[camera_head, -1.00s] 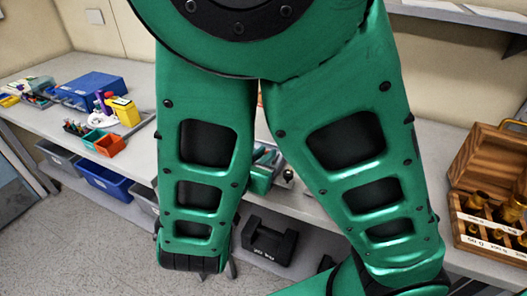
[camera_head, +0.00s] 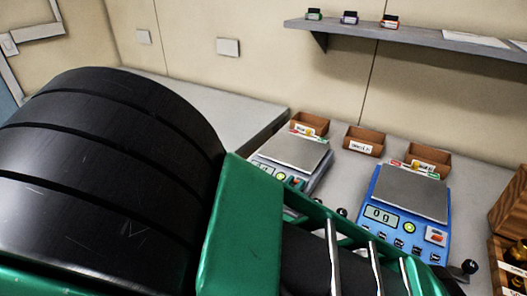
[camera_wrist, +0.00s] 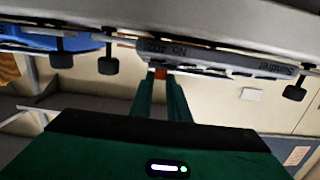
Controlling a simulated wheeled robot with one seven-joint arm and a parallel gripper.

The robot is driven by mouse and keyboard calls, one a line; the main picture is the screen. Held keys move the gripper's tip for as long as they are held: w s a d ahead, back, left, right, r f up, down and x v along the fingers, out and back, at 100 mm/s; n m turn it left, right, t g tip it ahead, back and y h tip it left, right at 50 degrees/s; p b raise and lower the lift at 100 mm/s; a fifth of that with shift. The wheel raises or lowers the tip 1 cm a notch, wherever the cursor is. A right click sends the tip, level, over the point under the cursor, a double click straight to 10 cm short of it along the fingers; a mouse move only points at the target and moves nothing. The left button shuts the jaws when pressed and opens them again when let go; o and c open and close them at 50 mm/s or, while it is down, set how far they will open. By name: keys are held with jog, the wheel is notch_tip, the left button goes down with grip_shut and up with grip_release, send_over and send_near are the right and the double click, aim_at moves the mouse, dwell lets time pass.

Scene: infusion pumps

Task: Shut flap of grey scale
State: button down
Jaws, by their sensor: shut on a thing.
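The grey scale (camera_head: 297,152) stands on the counter in the head view, with a flat metal plate on top and a small display in front. I cannot tell whether this part belongs to the flap. The flap itself cannot be made out clearly, nor how far it stands open.
A blue scale (camera_head: 405,198) stands close on the right. Small brown bins (camera_head: 364,140) stand behind the scales. A wooden case (camera_head: 510,205) is at the right edge. A wall shelf (camera_head: 430,38) holds little jars. Dark knobs (camera_wrist: 108,66) stick out near the scales.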

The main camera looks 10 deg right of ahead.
jog(key=shift+a+f, duration=0.2)
jog(key=shift+f, duration=0.05)
dwell(0.5)
jog(key=c, duration=1.7)
grip_release()
jog(key=shift+d, duration=0.1)
jog(key=shift+r, duration=0.1)
jog(key=v, duration=1)
jog(key=shift+s+a, duration=0.2)
jog(key=shift+a, duration=0.1)
